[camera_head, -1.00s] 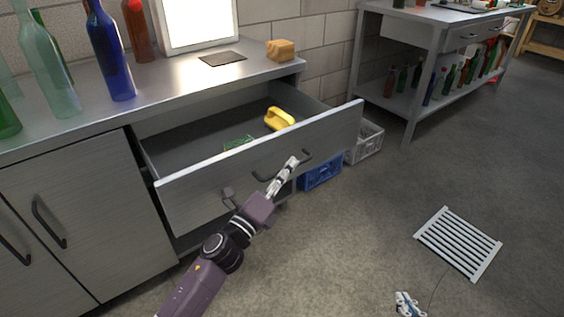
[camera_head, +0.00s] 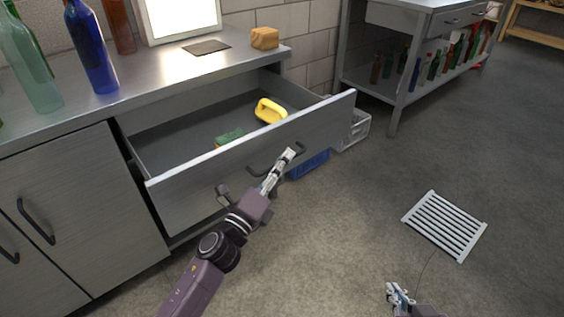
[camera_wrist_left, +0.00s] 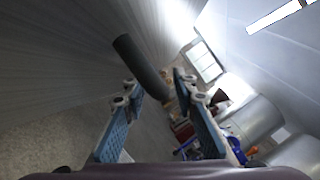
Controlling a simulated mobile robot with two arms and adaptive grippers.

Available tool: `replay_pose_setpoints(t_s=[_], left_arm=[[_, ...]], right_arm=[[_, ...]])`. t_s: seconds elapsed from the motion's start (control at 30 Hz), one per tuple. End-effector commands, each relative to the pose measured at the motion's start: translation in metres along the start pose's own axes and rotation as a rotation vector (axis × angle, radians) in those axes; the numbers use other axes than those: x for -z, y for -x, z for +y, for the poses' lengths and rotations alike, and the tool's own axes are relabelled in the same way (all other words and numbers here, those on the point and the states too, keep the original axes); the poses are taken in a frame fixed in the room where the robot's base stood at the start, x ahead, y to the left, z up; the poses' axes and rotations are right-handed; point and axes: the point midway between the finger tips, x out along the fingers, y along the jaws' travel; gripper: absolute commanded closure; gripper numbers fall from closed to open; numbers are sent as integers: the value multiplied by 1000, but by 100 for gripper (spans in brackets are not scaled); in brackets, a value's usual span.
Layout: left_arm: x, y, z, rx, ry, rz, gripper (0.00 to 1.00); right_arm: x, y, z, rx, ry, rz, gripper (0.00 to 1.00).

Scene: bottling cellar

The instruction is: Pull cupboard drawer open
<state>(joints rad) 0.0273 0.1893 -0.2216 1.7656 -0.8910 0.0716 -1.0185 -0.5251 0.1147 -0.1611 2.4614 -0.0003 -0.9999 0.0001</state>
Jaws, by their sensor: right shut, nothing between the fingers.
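The cupboard drawer (camera_head: 320,125) stands pulled well out of the grey metal cupboard, and its inside shows. My left gripper (camera_head: 289,153) is at the dark bar handle (camera_head: 258,172) on the drawer front. In the left wrist view the dark handle (camera_wrist_left: 137,58) runs slantwise between the fingertips of my left gripper (camera_wrist_left: 156,82). The fingers stand apart, with gaps beside the bar. My right gripper (camera_head: 398,294) is shut and empty, low over the floor at the bottom edge.
Glass bottles (camera_head: 92,48) stand on the worktop. A blue crate (camera_head: 309,164) is beyond the drawer. A white slatted grate (camera_head: 445,225) lies on the otherwise open floor.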

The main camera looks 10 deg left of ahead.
Motion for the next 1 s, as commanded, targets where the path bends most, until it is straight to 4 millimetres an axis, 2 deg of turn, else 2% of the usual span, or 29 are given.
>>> replay_pose_setpoints(t_s=[0.17,0.3,0.47,0.7,0.83,1.0], left_arm=[[0,0,-1,2,0,0,74],[0,9,-1,1,1,1,74],[1,37,1,-2,2,1,74],[1,85,1,-4,3,0,74],[0,105,1,-2,1,0,74],[0,118,0,0,0,-1,74]], right_arm=[[-1,0,-1,3,1,-3,100],[-1,0,-1,3,1,-3,100],[-1,0,-1,2,1,-2,100],[0,0,-1,2,0,-1,100],[0,0,-1,1,0,-1,100],[0,0,-1,1,0,-1,100]])
